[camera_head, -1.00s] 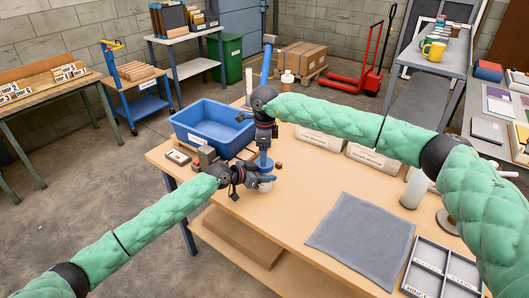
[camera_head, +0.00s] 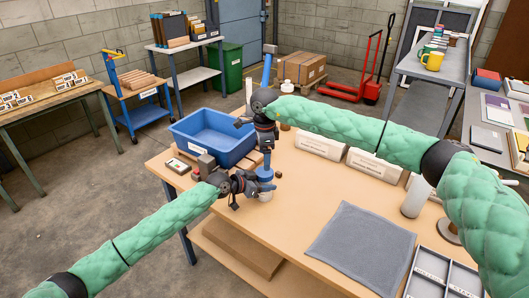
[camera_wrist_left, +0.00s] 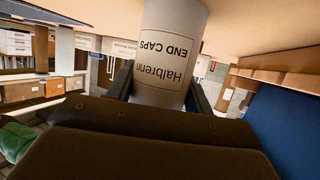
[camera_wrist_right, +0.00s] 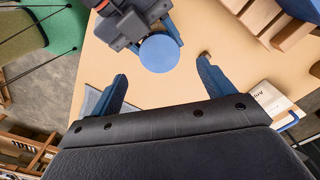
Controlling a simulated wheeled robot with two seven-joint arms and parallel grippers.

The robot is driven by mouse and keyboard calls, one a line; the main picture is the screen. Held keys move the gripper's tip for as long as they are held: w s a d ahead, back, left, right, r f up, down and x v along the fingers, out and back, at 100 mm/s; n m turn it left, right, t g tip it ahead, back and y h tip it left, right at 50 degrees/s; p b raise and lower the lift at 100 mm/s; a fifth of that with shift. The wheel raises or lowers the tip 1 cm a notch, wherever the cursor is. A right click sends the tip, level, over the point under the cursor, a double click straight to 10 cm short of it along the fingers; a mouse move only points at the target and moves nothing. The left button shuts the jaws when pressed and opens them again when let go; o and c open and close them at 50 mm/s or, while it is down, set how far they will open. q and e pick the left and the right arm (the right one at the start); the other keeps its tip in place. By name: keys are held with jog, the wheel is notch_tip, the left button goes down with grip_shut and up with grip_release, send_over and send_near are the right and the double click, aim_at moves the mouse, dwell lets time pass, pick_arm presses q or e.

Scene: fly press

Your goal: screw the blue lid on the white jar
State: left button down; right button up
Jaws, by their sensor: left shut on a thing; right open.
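The white jar (camera_head: 265,196) stands near the table's left front edge. My left gripper (camera_head: 257,186) is shut on it from the side. In the left wrist view the jar (camera_wrist_left: 170,50) fills the space between the fingers; its label reads "Halbrenn END CAPS". The blue lid (camera_head: 264,174) sits on top of the jar; whether it is tight cannot be told. My right gripper (camera_head: 266,150) is above the lid, pointing down. In the right wrist view its fingers (camera_wrist_right: 163,85) are open and apart, with the round lid (camera_wrist_right: 159,53) beyond them, seen from above and untouched.
A blue bin (camera_head: 178,128) stands just behind and left. Small items and a grey block (camera_head: 206,163) lie left of the jar. A grey mat (camera_head: 362,247), a divided tray (camera_head: 430,270) and white boxes (camera_head: 320,143) are to the right. The table before the jar is clear.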

notch_tip(320, 180, down, 7)
jog(key=shift+r, duration=0.1)
dwell(0.3)
jog(key=c, duration=1.1)
jog(key=shift+o, duration=0.2)
jog(key=shift+m, duration=0.5)
jog(key=o, duration=1.2)
jog(key=shift+c, duration=0.2)
